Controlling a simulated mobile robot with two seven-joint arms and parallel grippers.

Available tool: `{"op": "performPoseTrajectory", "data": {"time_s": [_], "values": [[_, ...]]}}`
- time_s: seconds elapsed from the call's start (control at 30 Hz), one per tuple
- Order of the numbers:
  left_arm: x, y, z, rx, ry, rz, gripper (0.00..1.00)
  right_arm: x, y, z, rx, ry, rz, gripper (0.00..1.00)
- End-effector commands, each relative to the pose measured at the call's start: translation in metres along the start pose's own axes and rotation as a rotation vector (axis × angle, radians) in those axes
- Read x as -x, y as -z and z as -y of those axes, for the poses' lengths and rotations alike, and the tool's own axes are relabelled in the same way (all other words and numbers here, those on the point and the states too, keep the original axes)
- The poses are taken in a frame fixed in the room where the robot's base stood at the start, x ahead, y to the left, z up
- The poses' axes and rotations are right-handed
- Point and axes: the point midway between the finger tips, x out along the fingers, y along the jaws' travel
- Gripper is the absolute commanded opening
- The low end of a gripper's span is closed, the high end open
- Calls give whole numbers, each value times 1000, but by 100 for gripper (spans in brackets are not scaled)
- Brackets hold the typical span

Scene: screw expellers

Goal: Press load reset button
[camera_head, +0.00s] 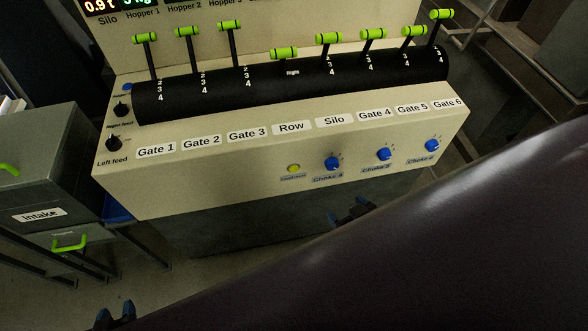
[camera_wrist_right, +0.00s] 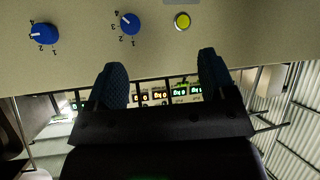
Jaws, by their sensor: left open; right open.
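The load reset button (camera_head: 293,168) is a small round yellow button above a small blue label on the lower front of the cream control panel (camera_head: 230,180). It also shows in the right wrist view (camera_wrist_right: 182,20), beyond the fingertips and sideways between them, nearer the right-hand finger. My right gripper (camera_head: 351,212) is open and empty, below and right of the button, apart from it. Its two dark blue fingers show in the wrist view (camera_wrist_right: 160,62). My left gripper (camera_head: 115,314) is open at the bottom left, far from the panel; only its fingertips show.
Blue choke knobs (camera_head: 333,163) sit right of the button. Green-handled levers (camera_head: 285,54) line the black drum above. A grey intake cabinet (camera_head: 40,170) with green handles stands left. My own dark arm fills the lower right. Open floor lies below the panel.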

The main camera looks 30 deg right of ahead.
Motion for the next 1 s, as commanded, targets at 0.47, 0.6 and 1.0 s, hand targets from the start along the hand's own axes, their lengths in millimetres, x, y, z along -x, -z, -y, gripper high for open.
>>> {"op": "performPoseTrajectory", "data": {"time_s": [0.47, 0.6, 1.0], "values": [[0, 1, 0, 0, 0, -1, 43, 0, 0, 0, 0, 0, 0, 4], [0, 1, 0, 0, 0, -1, 43, 0, 0, 0, 0, 0, 0, 0], [0, 1, 0, 0, 0, -1, 43, 0, 0, 0, 0, 0, 0, 0]]}}
